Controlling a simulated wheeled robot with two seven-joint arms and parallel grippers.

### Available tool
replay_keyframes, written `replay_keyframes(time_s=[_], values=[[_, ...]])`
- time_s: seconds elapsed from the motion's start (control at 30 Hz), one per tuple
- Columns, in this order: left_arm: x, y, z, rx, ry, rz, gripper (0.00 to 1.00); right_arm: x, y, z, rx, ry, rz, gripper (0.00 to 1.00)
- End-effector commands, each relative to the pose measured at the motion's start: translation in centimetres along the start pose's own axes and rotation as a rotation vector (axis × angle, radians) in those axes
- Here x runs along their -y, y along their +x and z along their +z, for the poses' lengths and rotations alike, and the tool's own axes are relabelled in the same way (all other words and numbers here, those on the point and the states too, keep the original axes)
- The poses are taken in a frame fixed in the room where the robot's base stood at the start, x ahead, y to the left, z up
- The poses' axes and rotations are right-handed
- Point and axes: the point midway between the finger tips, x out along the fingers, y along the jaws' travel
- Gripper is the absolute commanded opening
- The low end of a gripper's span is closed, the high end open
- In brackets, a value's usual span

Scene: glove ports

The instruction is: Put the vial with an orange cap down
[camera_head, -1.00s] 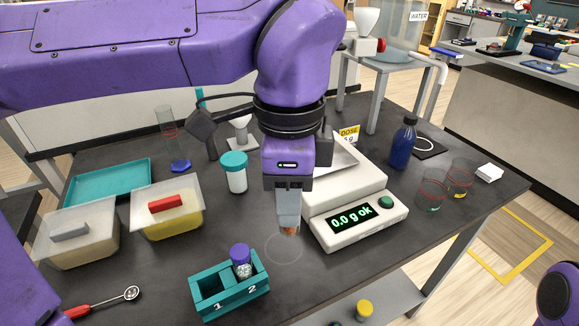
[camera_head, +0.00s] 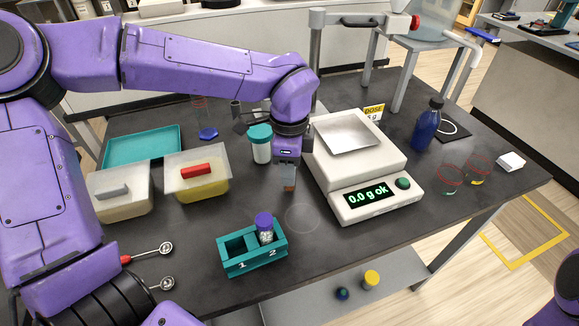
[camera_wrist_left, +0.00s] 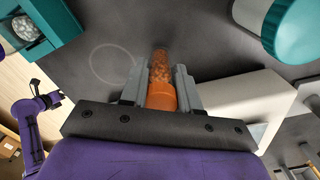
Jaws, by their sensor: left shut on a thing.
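My left gripper (camera_head: 289,186) is shut on the vial with an orange cap. In the left wrist view the vial (camera_wrist_left: 161,62) lies between the fingers (camera_wrist_left: 160,92), its orange cap (camera_wrist_left: 161,97) towards the palm and its see-through orange body pointing away. In the head view the fingers hide most of the vial, and they point down over the bare table left of the balance. Whether the vial touches the table I cannot tell. A faint ring (camera_head: 302,218) is marked on the table just in front of the gripper. A small part of my right arm shows; its fingers cannot be made out.
A teal rack (camera_head: 237,268) holds a purple-capped vial (camera_head: 265,230) in slot 2; slot 1 is empty. The balance (camera_head: 376,206), reading 0.0 g ok, stands close right. A teal-capped white jar (camera_head: 261,148) stands behind left. Tubs and spoons lie left.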

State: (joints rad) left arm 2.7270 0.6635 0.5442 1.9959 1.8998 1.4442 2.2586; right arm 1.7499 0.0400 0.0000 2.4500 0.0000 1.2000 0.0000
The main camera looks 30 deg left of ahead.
Motion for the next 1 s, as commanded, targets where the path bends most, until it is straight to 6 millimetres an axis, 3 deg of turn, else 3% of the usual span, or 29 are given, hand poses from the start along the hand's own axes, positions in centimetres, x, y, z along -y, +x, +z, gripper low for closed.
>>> replay_keyframes(time_s=[0.43,0.47,0.5,0.53,0.8,0.93,1.0], values=[[0.0,1.2,0.0,-0.001,-0.001,-0.001,0.0,0.1,0.6,0.2,0.0,0.0,0.0,0.96],[0.0,1.0,0.0,-0.001,0.0,-0.001,0.41,0.0,0.4,0.2,0.0,0.0,0.0,0.96],[0.0,0.9,0.0,-0.001,0.0,-0.001,0.54,0.0,0.3,0.1,0.0,0.0,0.0,0.96],[-0.1,0.9,0.0,-0.001,0.0,-0.001,0.56,0.0,0.3,0.1,0.0,0.0,0.0,0.96],[-0.1,0.8,0.0,-0.001,0.0,-0.001,0.56,0.0,0.2,0.1,0.0,0.0,0.0,0.96],[0.1,-0.5,-0.1,-0.003,-0.001,-0.005,0.56,0.0,0.0,0.0,0.0,0.0,0.0,0.96],[0.0,-2.1,-0.1,-0.004,-0.001,-0.006,0.56,0.0,0.1,0.0,0.0,0.0,0.0,0.96]])
